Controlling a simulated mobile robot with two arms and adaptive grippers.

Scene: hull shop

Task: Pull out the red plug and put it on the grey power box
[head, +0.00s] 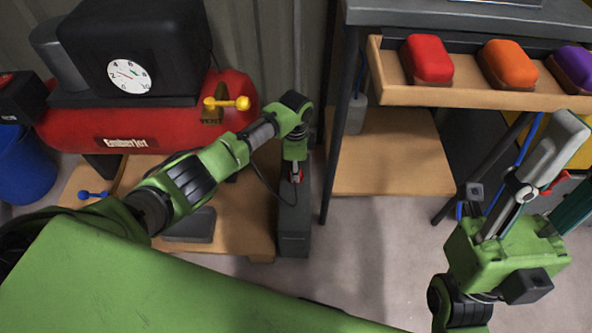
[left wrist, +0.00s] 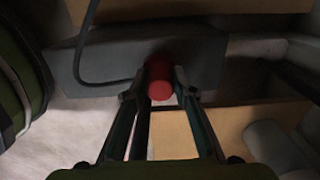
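The red plug (head: 296,173) shows as a small red patch at the upper part of the narrow grey power box (head: 294,225), under my left gripper (head: 296,163). In the left wrist view the round red plug (left wrist: 160,78) sits between the two fingertips of my left gripper (left wrist: 163,84), which appear to touch it on both sides. The grey box (left wrist: 115,65) lies behind it, with a dark cable (left wrist: 80,55) running over it. The plug's far end is hidden.
A red compressor (head: 130,130) with a gauge and yellow valve (head: 228,103) stands at the left beside my left arm. A workbench leg (head: 338,140) is close right of the power box. A wooden drawer (head: 470,97) holds red, orange and purple items. The floor (head: 375,240) is clear.

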